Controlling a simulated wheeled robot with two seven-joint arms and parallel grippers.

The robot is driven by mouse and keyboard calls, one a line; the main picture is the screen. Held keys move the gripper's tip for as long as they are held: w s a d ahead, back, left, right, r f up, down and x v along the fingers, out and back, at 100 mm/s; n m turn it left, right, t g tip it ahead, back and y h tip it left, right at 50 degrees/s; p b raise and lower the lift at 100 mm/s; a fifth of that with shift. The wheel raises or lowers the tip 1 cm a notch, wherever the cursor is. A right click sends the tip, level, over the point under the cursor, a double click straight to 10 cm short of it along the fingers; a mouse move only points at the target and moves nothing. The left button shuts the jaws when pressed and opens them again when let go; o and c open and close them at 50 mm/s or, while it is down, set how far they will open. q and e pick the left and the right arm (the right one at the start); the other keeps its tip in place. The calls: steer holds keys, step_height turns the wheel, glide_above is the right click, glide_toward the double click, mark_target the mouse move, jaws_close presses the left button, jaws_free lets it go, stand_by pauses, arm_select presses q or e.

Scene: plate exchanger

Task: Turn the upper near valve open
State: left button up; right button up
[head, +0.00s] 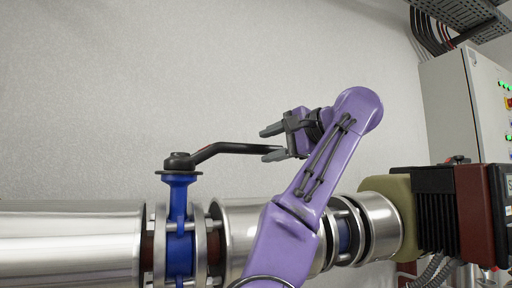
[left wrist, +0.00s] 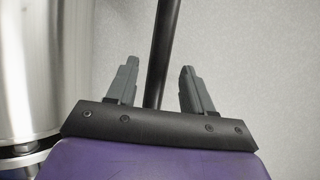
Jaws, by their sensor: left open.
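The valve (head: 180,230) is a blue body clamped between flanges in a shiny metal pipe. Its black lever handle (head: 232,148) runs from the stem top to the right, roughly along the pipe, with its far end at my left gripper. My left gripper (head: 270,144) is open, above the pipe, at the lever's right end. In the left wrist view my left gripper (left wrist: 160,88) has its two grey fingers apart, with the black lever (left wrist: 164,50) passing between them in the picture. I cannot tell whether the fingers touch it. My right gripper is not in view.
The pipe (head: 70,245) crosses the lower part of the head view. A black and dark red motor unit (head: 450,212) sits at the right, before a grey control cabinet (head: 455,105). A cable tray (head: 455,14) hangs top right. The wall area above the lever is clear.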

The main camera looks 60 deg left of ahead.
arm_select(q)
steer(key=v, duration=0.4)
steer(key=shift+d+p, duration=0.1)
steer(key=shift+p, duration=0.3)
steer(key=shift+w, duration=0.15)
